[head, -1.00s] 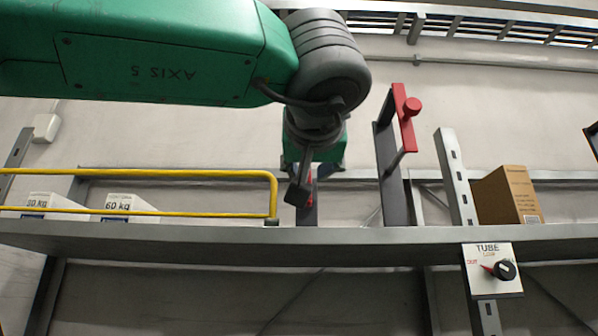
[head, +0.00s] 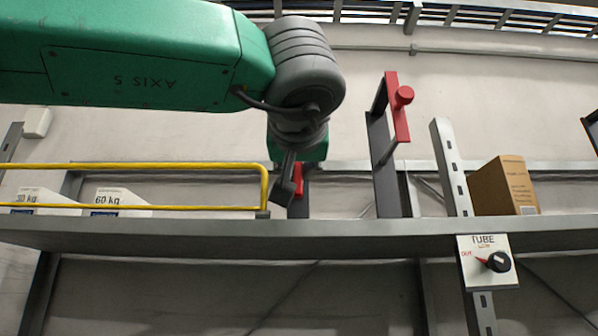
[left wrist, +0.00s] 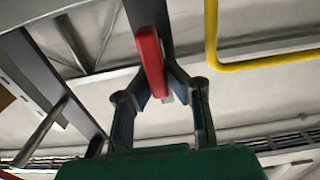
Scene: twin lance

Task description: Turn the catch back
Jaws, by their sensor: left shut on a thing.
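A red bar (left wrist: 150,62), which looks like the catch, lies between the fingers of my left gripper (left wrist: 163,80) in the left wrist view. The gripper is shut on it, with a finger on each side. In the head view my left gripper (head: 285,188) hangs down in front of the same red piece (head: 298,180), hiding most of it. A dark grey upright carries the red piece and rises behind the shelf. A second red bar with a round knob (head: 403,97) stands free on a grey upright to the right. My right gripper is out of view.
A grey shelf beam (head: 350,238) runs across below the gripper. A yellow rail (head: 160,208) stands at left, with white weight boxes (head: 118,197) behind it. At right are a cardboard box (head: 503,187) and a TUBE dial (head: 498,262) with its red pointer toward OUT.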

